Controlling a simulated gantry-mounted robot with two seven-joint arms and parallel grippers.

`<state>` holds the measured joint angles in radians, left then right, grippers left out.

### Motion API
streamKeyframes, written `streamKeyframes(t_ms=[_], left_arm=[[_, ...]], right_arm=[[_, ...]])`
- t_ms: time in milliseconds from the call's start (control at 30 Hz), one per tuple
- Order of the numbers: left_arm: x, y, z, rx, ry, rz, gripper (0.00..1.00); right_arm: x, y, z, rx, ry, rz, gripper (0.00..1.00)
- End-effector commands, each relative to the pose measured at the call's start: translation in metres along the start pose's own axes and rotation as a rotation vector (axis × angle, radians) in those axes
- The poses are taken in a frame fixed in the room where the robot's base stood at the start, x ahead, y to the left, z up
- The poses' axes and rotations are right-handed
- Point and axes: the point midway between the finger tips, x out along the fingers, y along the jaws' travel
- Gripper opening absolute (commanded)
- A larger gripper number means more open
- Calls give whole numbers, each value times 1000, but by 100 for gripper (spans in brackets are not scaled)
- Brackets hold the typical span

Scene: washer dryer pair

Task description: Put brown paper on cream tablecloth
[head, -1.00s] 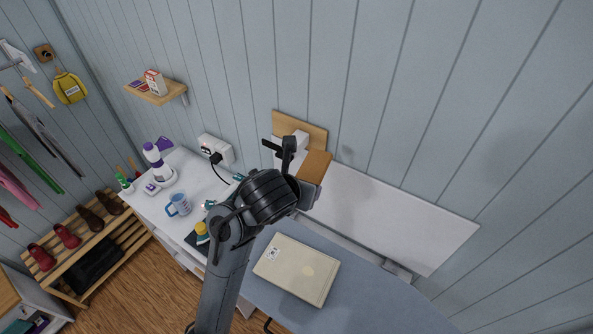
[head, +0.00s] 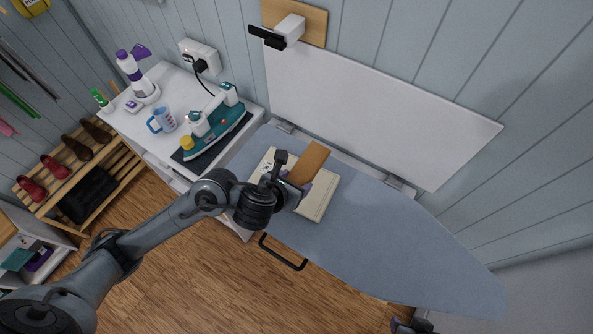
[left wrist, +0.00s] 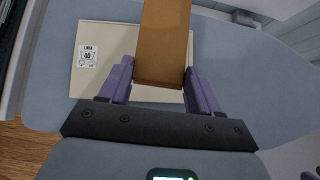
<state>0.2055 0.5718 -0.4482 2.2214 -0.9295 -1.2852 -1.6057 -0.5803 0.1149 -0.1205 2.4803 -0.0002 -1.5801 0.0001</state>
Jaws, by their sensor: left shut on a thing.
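The brown paper (head: 311,160) is a flat brown slab in my left gripper (head: 298,187). In the left wrist view the purple fingers are closed on either side of the brown paper (left wrist: 163,40). The cream tablecloth (head: 320,198) lies folded on the ironing board, with a printed care label near one corner. The paper is over the cloth; whether they touch is hard to tell. The paper and gripper hide part of the cloth, which also shows in the left wrist view (left wrist: 94,75). Part of what looks like my right gripper (head: 408,327) shows at the bottom edge.
The blue-grey ironing board (head: 400,245) has wide free room right of the cloth. A white panel (head: 370,110) is on the wall behind.

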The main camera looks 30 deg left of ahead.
Motion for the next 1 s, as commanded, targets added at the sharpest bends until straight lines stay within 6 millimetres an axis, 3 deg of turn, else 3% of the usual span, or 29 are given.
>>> streamKeyframes(t_ms=[233,833,1000], left_arm=[[5,2,-14,1,1,0,33],[4,3,-18,0,6,-3,33],[12,2,-25,-1,6,-4,33]], right_arm=[[5,2,2,-6,-1,5,43],[4,2,1,-5,-1,5,43],[13,0,4,-2,1,2,43]])
